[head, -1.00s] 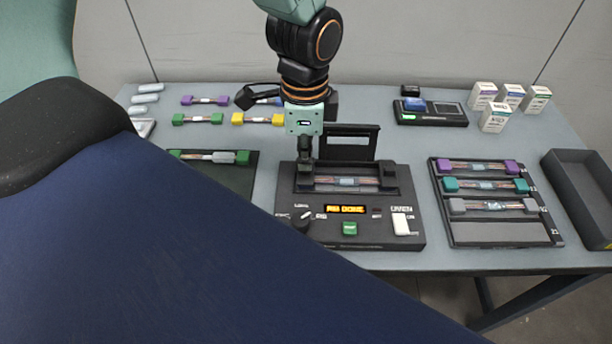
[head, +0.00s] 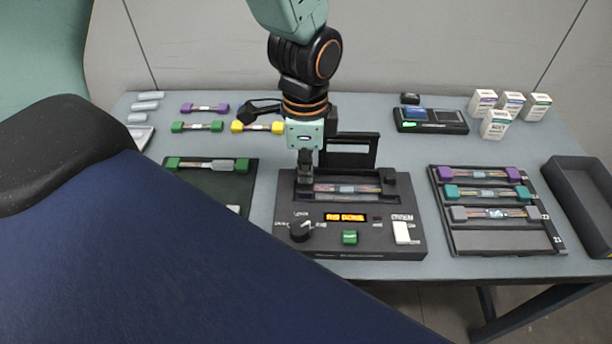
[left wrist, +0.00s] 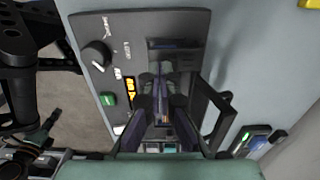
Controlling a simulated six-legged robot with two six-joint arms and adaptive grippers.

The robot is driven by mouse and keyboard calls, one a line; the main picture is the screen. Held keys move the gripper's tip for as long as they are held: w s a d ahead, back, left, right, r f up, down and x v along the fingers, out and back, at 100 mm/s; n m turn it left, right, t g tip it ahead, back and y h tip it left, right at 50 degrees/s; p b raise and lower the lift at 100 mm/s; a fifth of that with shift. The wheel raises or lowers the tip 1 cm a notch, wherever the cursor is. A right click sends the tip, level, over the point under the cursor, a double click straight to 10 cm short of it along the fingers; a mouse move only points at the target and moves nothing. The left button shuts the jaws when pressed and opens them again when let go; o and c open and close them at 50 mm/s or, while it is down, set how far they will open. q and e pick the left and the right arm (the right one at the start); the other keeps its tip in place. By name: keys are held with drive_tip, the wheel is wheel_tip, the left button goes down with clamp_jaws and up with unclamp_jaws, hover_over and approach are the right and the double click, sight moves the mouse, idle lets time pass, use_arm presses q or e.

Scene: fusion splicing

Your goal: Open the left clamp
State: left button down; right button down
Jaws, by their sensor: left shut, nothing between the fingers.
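The splicer (head: 290,247) is a dark box on the table, its lid (head: 349,150) raised at the back and its display lit orange. A splice with coloured fibres (head: 348,188) lies in its slot. The right clamp (head: 388,175) is a dark block at the slot's right end. My left gripper (head: 304,178) is shut and empty, pointing down at the slot's left end, where the left clamp is mostly hidden behind it. In the left wrist view, its fingers (left wrist: 163,72) reach over the slot; whether they touch the clamp I cannot tell.
A black rack (head: 500,240) of splices and an empty tray (head: 585,205) stand at right. A dark mat (head: 215,190) with a green-ended holder (head: 208,165) lies left. The raised lid stands close behind my gripper. My blue body part covers the lower left.

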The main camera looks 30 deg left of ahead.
use_arm(q)
drive_tip(key=shift+f, duration=0.8)
idle(0.5)
drive_tip(key=shift+w+r+p, duration=0.15)
drive_tip(key=shift+w+p, duration=0.15)
idle(0.5)
drive_tip(key=shift+r, duration=0.1)
drive_tip(key=shift+w+a+r+p, duration=0.25)
drive_tip(key=shift+r+p, duration=0.3)
drive_tip(key=shift+p, duration=0.3)
drive_tip(key=shift+r+p, duration=0.2)
drive_tip(key=shift+p, duration=0.1)
drive_tip(key=shift+w+a+r+p, duration=0.2)
drive_tip(key=shift+w+r+p, duration=0.15)
drive_tip(key=shift+p, duration=0.3)
drive_tip(key=shift+r, duration=0.1)
drive_tip(key=shift+s, duration=0.1)
